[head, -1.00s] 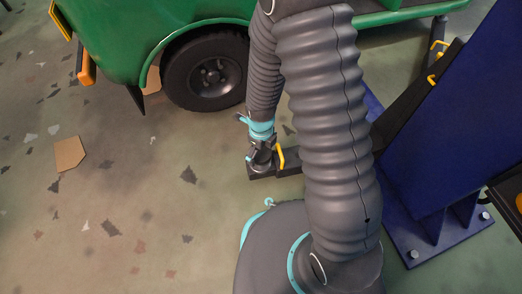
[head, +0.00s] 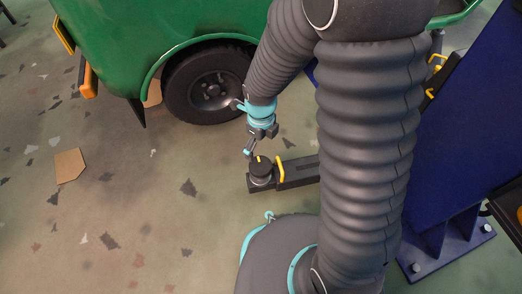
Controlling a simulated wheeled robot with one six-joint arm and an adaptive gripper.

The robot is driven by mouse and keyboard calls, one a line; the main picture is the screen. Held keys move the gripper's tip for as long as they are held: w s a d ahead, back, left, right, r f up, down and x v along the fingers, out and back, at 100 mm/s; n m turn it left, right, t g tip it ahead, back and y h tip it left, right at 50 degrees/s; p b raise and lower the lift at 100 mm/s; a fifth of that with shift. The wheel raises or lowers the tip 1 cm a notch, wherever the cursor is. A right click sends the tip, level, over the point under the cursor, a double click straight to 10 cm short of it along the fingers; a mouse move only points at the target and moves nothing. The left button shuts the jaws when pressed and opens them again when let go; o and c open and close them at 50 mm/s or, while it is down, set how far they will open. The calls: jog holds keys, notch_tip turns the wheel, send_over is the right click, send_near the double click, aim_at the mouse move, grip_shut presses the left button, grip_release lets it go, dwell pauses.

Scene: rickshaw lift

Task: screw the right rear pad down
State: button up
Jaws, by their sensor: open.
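The pad (head: 260,167) is a dark round disc on a pale screw collar at the free end of a black lift arm (head: 298,173). A small yellow mark shows on its top. My gripper (head: 252,143) is open just above the pad and a little behind it in the picture. One finger hangs near the pad's upper left edge; I cannot tell whether it touches. My own sleeved arm hides part of the lift arm towards the post.
A green rickshaw (head: 160,45) with a black rear wheel (head: 205,85) stands behind. A yellow handle (head: 280,170) rises from the lift arm. A blue lift post (head: 465,130) is at right. Open floor lies left, with a cardboard piece (head: 69,165).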

jog(key=shift+r, duration=0.4)
